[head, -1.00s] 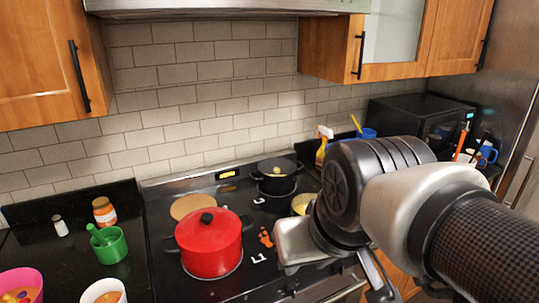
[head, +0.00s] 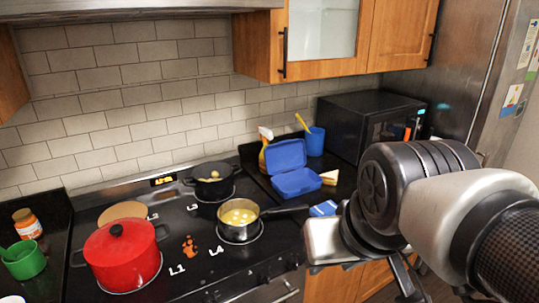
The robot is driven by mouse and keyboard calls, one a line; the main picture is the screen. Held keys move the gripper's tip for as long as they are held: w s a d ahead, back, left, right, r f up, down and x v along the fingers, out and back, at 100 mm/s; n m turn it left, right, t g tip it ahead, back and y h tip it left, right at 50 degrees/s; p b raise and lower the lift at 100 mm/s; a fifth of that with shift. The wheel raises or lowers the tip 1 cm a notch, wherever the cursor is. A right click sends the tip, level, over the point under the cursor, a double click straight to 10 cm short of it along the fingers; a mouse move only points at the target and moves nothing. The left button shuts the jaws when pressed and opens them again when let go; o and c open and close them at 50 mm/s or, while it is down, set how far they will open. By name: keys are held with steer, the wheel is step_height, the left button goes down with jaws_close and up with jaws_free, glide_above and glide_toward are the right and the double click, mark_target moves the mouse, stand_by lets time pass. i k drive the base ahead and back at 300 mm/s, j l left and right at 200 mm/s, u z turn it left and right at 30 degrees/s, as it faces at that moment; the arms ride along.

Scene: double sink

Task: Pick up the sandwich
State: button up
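What looks like the sandwich (head: 329,177), a small pale wedge with a yellowish side, lies on the dark counter just right of an open blue lunchbox (head: 296,182). My gripper (head: 404,283) is at the lower right, in front of the counter edge and nearer to the camera than the sandwich. My arm hides part of the counter right of the sandwich. Only a dark finger part of the gripper shows, cut by the frame's bottom, so its opening is not visible.
On the stove stand a red lidded pot (head: 121,256), a black pot (head: 211,180) and a steel saucepan (head: 239,219) with its handle towards the lunchbox. A spray bottle (head: 264,150), blue cup (head: 315,141) and black microwave (head: 366,122) stand behind. A small blue item (head: 323,209) lies in front.

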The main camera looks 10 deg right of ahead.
mark_target(329, 179)
steer(key=i+l+z, duration=0.2)
steer(key=l, duration=0.55)
steer(key=i+l+u, duration=0.15)
steer(key=l, duration=0.2)
steer(key=i+l+u, duration=0.1)
steer(key=l, duration=0.25)
steer(key=i+l+u, duration=0.15)
steer(key=l, duration=0.2)
steer(key=i+l+u, duration=0.15)
steer(key=l, duration=0.25)
steer(key=i+l+u, duration=0.45)
steer(key=i+l, duration=0.25)
